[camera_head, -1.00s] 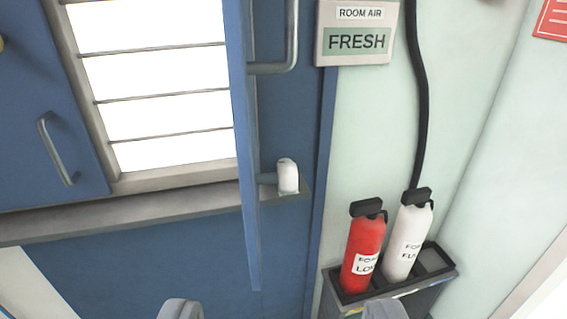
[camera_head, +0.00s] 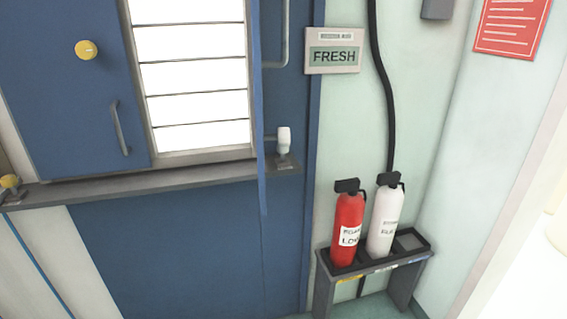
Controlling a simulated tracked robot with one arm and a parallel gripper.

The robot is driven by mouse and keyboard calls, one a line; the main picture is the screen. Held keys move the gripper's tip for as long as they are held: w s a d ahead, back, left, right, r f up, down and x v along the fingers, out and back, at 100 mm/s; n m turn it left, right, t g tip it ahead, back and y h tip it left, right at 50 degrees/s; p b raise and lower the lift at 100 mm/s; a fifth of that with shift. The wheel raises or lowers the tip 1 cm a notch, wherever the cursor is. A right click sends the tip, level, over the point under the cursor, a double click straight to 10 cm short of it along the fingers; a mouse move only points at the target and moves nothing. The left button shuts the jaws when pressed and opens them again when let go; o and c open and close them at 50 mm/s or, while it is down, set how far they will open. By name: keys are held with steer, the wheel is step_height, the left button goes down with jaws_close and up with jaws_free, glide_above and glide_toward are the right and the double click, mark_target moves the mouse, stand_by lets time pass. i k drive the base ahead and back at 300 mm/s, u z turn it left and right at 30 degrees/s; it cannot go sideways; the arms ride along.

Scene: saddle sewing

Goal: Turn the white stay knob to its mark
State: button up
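The white stay knob (camera_head: 284,140) is small and upright. It sits at the right end of the grey sill, on a small grey mount (camera_head: 284,162), just right of the thin edge of a blue panel (camera_head: 260,110). The knob is too small to make out a mark on it or beside it. My gripper is not in this view, so its opening and its distance from the knob do not show.
A yellow knob (camera_head: 87,50) and a grey handle (camera_head: 120,128) are on the blue door at left. Red (camera_head: 347,225) and white (camera_head: 384,220) bottles stand in a low rack (camera_head: 416,262) at right. A FRESH sign (camera_head: 333,57) and black hose (camera_head: 385,110) are on the wall.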

mark_target(282, 151)
steer(key=u, duration=0.15)
steer(key=k, duration=0.25)
steer(key=z, duration=0.7)
steer(key=i, duration=2.2)
steer(key=u, duration=0.5)
